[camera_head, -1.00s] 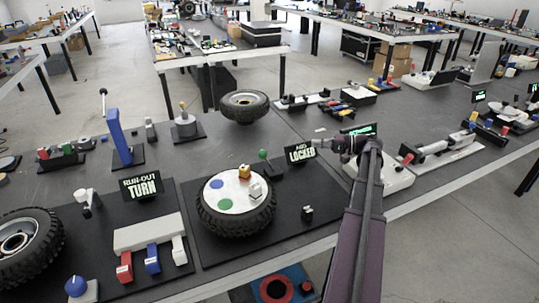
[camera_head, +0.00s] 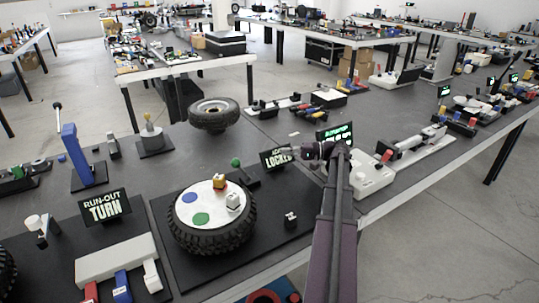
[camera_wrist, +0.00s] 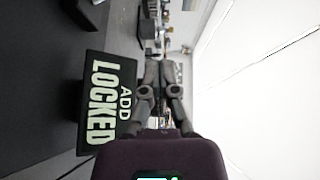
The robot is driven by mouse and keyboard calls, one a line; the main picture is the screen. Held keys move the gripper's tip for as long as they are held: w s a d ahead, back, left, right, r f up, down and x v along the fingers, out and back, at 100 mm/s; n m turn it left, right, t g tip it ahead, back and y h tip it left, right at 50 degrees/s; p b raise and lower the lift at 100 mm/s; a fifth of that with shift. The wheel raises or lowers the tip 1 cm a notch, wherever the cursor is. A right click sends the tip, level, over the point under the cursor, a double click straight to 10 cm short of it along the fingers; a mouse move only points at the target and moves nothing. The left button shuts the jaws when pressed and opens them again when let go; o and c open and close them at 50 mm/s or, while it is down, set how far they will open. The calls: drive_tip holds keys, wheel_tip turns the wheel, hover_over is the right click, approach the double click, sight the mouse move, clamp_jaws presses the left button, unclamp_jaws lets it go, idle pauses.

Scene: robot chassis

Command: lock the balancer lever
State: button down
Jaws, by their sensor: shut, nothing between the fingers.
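A lever with a green ball knob (camera_head: 236,163) stands at the back of the black mat, behind a tyre with a white disc (camera_head: 212,214). It leans only slightly, and I cannot tell its exact angle. A black sign (camera_head: 277,160) right of the knob reads "ADD LOCKED"; it also fills the left of the wrist view (camera_wrist: 108,105). My gripper (camera_head: 287,151) is beside the sign's upper right, apart from the green knob. In the wrist view my gripper's fingers (camera_wrist: 161,66) are together and empty. The lever does not show clearly there.
A white device with a green-lit screen (camera_head: 370,180) stands right of my arm. Another tyre (camera_head: 213,114) lies behind. The table's front edge runs below the mat.

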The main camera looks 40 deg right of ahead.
drive_tip(key=x, duration=0.3)
drive_tip(key=s+a+x, duration=0.1)
drive_tip(key=x, duration=0.7)
drive_tip(key=shift+s+a+b, duration=0.1)
drive_tip(key=shift+a+b, duration=0.3)
drive_tip(key=shift+a+f, duration=0.1)
drive_tip(key=shift+a, duration=0.5)
drive_tip(key=shift+d, duration=0.15)
